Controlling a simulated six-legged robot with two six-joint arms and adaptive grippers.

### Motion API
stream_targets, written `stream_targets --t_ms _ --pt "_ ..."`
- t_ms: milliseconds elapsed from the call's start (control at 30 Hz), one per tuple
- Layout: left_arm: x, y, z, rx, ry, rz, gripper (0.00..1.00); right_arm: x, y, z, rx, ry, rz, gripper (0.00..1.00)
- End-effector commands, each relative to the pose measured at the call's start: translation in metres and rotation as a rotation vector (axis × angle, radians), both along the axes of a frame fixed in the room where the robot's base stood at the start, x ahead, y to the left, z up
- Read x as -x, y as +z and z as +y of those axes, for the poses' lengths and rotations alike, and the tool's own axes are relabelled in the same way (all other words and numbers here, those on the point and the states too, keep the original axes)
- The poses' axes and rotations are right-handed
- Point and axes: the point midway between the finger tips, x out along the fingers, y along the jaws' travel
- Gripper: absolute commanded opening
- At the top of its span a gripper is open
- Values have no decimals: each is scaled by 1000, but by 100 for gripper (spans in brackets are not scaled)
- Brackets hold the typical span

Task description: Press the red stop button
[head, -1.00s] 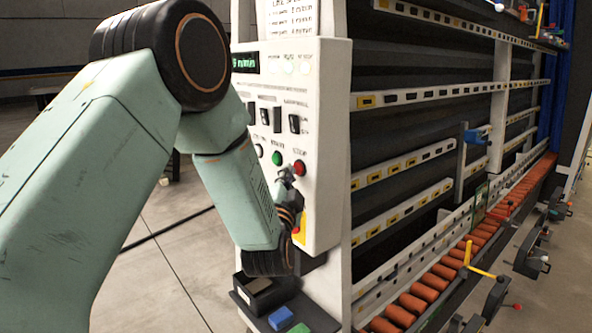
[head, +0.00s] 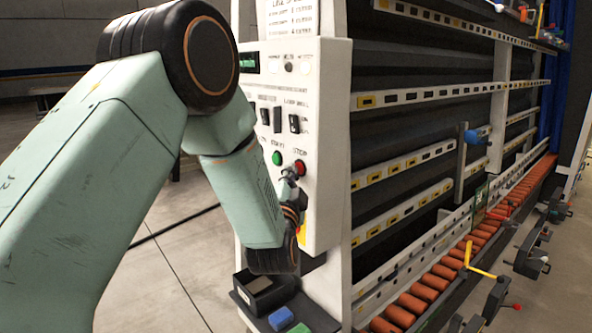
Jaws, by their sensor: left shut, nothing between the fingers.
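My left arm comes in from the left, and my left gripper (head: 291,176) is shut and empty just below and left of the red button. The button's face still shows above the gripper's tip. I cannot tell if the tip touches it. The gripper is small and partly hidden by my wrist. My right gripper is not in view.
Black switches (head: 294,124) and a green display (head: 249,62) are higher on the panel. A shelf below holds a dark box (head: 262,285), a blue block (head: 281,318) and a green block. The washer's rails and orange rollers (head: 425,290) run to the right.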

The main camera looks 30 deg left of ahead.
Motion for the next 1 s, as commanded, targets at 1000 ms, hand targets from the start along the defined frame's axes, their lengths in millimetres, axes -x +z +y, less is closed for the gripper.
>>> stream_targets --t_ms 1000 --pt "21 1 8 1 2 1 0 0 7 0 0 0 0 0"
